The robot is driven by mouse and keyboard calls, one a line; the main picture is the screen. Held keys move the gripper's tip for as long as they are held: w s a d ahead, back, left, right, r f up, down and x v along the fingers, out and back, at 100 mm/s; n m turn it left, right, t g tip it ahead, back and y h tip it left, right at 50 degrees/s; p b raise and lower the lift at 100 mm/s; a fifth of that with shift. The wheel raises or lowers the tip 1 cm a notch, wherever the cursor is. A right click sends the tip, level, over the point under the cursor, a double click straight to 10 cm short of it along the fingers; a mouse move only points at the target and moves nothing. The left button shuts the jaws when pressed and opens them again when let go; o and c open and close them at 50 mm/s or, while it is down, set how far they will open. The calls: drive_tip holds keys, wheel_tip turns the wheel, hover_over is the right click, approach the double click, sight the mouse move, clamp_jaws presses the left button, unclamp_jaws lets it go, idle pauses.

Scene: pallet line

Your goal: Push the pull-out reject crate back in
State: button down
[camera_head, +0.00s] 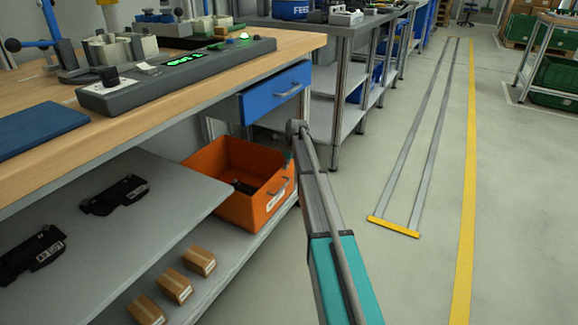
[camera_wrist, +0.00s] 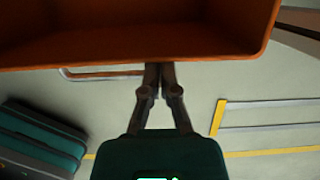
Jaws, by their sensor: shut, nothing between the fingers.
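The orange reject crate (camera_head: 262,212) sticks out from under the bench, beside the grey shelf. A metal handle and a pale label show on its front, and a dark part (camera_head: 244,187) lies inside. In the wrist view the crate (camera_wrist: 225,50) fills the top, with its handle (camera_wrist: 105,74) left of my fingers. My gripper (camera_wrist: 160,68) is shut and empty, its fingertips at the crate's front edge. I cannot tell whether they touch it. In the head view my arm reaches up beside the crate's right side, and my fingers cannot be made out.
A blue drawer (camera_head: 276,94) juts out above the crate. The grey shelf (camera_head: 170,200) holds two black parts, and small brown boxes (camera_head: 174,285) lie on the lower shelf. A second bench (camera_head: 340,28) stands behind. The floor to the right is clear, with a yellow line (camera_head: 465,200).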

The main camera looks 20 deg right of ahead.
drive_tip(key=shift+w, duration=0.3)
drive_tip(key=s+d+r+p, duration=0.4)
drive_tip(key=s+r+p, duration=0.1)
drive_tip(key=r+p, duration=0.4)
drive_tip(key=shift+s+r+p, duration=0.35)
drive_tip(key=shift+p, duration=0.05)
idle(0.6)
drive_tip(key=shift+a, duration=0.1)
idle(0.5)
